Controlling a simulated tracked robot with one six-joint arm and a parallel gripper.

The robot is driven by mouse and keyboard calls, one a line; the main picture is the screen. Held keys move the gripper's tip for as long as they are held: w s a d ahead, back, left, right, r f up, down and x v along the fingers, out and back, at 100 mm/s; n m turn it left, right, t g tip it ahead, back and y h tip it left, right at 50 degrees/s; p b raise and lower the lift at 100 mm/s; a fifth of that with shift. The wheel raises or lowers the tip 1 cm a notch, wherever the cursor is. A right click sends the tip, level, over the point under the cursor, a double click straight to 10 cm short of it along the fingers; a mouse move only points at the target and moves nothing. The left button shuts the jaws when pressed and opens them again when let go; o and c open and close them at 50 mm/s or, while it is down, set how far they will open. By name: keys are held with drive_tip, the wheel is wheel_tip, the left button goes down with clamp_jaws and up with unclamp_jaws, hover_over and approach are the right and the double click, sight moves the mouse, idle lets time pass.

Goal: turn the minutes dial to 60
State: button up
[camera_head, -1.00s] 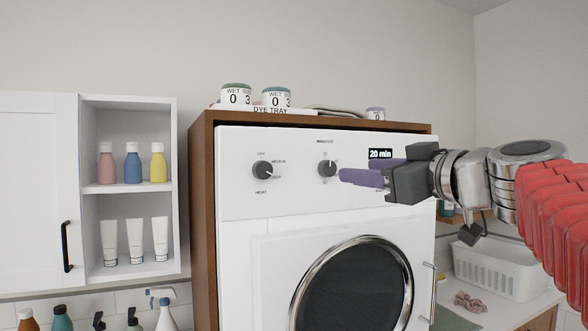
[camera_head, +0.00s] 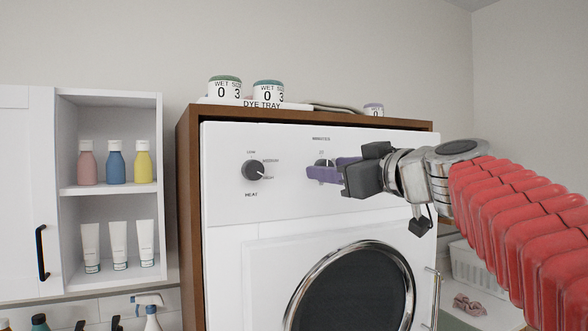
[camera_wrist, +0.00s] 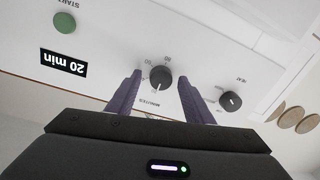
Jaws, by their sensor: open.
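The minutes dial (camera_wrist: 160,78) is a dark round knob with a white pointer line on the dryer's white panel. In the wrist view it lies between the two purple fingers of my gripper (camera_wrist: 158,95), with a gap on each side. The gripper is open and holds nothing. In the head view my gripper (camera_head: 328,172) is in front of the panel and hides most of the minutes dial (camera_head: 324,162). The display (camera_wrist: 64,64) reads "20 min", upside down in the wrist view; the arm hides it in the head view.
The heat dial (camera_head: 253,170) sits left of the minutes dial; in the wrist view it is just outside one finger. A green start button (camera_wrist: 65,22) is near the display. The dryer door (camera_head: 350,285) is below. Jars (camera_head: 268,92) stand on top.

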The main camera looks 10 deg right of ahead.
drive_tip(key=shift+c, duration=0.2)
drive_tip(key=c, duration=0.9)
drive_tip(key=shift+d, duration=0.15)
drive_tip(key=shift+c, duration=0.5)
